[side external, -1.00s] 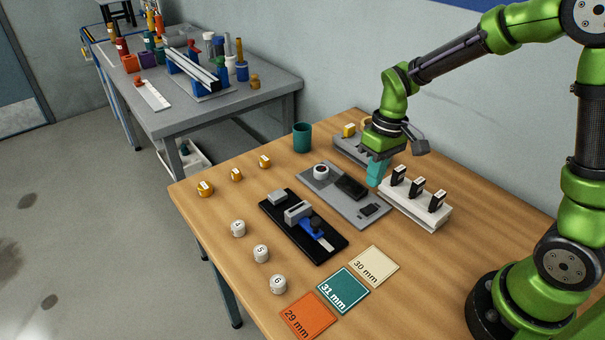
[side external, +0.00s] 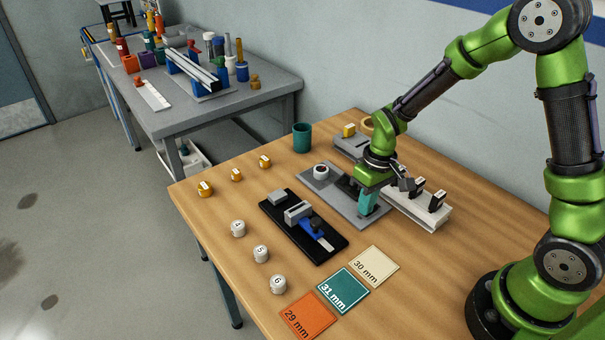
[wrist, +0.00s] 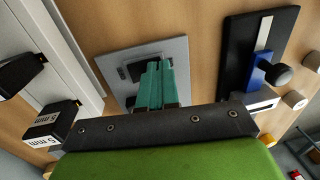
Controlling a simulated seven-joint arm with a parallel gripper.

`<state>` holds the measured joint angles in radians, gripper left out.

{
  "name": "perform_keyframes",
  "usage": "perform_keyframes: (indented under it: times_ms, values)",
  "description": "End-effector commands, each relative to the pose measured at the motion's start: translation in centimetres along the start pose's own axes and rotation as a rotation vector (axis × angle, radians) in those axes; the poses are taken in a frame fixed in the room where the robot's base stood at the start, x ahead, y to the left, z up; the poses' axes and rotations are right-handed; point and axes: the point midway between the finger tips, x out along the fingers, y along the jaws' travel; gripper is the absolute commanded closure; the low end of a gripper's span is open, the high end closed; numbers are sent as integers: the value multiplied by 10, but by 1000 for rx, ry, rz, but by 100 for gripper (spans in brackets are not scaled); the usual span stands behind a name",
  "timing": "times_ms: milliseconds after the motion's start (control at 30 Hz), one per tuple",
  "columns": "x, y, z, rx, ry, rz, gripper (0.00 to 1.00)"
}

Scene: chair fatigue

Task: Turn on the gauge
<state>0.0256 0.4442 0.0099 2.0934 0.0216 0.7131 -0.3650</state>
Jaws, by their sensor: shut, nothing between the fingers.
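I take this to be the gauge, but no label shows. My gripper (side external: 366,212) has teal fingers, shut and empty, pointing down over the plate's front right end. In the side view they hide the small black piece there. The wrist view shows the closed fingers (wrist: 155,72) over the plate (wrist: 178,52), in front of a dark part (wrist: 137,70). I cannot tell whether the fingertips touch anything.
A white rack (side external: 432,219) with black pieces stands close right of my gripper. A black fixture (side external: 275,219) with a blue slider lies to the left. Numbered white cylinders (side external: 261,253) and coloured cards (side external: 343,290) lie nearer the front. A teal cup (side external: 302,137) stands behind.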

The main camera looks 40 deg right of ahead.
Motion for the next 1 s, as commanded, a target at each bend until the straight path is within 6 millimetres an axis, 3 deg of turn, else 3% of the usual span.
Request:
perform_keyframes:
  times_ms: [67, 400, 867, 1000]
  values:
    - [11, -6, 1, -7, -4, -1, 100]
    - [12, -9, 1, -13, -6, -5, 100]
    - [5, 8, 2, -15, -5, -1, 100]
    - [-5, 7, 1, -12, -3, 1, 100]
